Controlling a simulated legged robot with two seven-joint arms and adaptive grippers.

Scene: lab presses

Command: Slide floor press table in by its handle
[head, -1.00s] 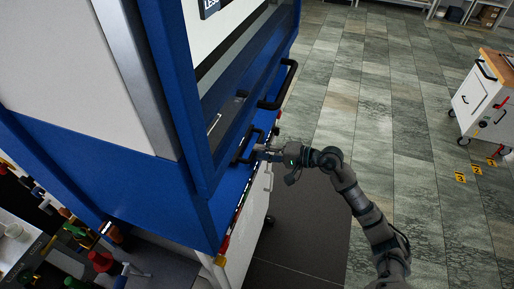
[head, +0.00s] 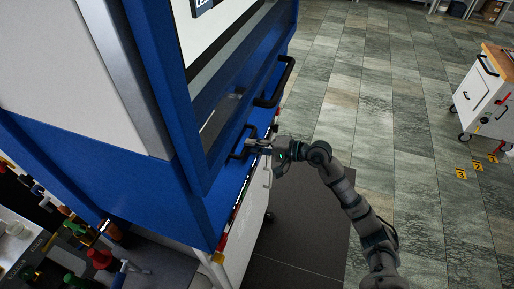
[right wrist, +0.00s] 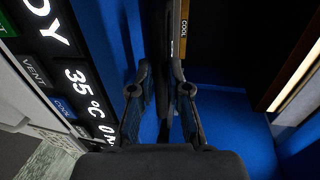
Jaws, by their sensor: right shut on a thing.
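The floor press is a large blue and white machine filling the left of the head view. A black bar handle (head: 237,150) sits low on its blue front, at the table level. My right gripper (head: 261,147) is at this handle, shut on it. In the right wrist view the two fingers (right wrist: 162,100) stand on either side of a dark bar (right wrist: 174,62), over blue surfaces; the exact contact is hard to see. My left gripper is not in view.
A larger black handle (head: 275,84) is above on the press front. A lit display panel (right wrist: 75,80) is beside the gripper. A white cart (head: 482,98) stands at the right. Cluttered bench items (head: 100,258) are at lower left.

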